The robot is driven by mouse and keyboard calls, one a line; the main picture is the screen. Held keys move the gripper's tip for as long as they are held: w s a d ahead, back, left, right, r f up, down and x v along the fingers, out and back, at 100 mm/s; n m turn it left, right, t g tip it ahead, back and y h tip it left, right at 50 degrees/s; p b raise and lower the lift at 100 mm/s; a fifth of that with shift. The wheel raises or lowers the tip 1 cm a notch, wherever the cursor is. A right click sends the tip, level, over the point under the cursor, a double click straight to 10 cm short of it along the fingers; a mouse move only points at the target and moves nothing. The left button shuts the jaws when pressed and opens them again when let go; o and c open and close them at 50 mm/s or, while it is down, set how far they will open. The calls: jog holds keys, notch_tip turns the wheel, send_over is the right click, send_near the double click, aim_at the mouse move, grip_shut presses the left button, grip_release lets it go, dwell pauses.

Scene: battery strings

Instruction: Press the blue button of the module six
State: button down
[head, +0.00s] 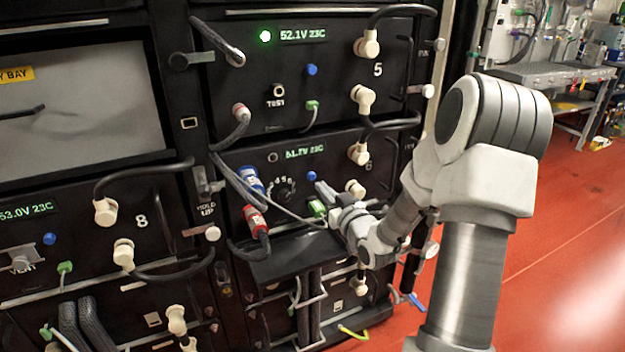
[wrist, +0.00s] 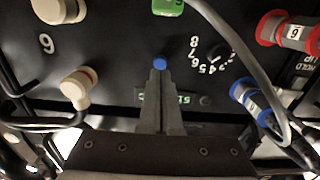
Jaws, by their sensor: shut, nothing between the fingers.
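Module six is the black panel below module 5, with a green "51.?V 23C" readout (head: 305,152) whose digits are partly unclear. Its blue button (head: 312,176) is small and round. In the wrist view, which sees the panel upside down, the blue button (wrist: 160,62) shows just beyond my fingertips. My gripper (head: 321,189) is shut and empty, its tips close to the button. In the wrist view my gripper (wrist: 159,73) lines up with the button; I cannot tell whether they touch.
A dial (wrist: 215,58), a green plug (wrist: 168,6) and a blue connector (wrist: 250,98) surround the button. A red connector (head: 255,220) and loose grey cables hang at the left. Cream cable plugs (wrist: 78,86) sit on the module's other side. Red floor (head: 560,220) is open at right.

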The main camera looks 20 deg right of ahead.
jog(key=shift+s, duration=2)
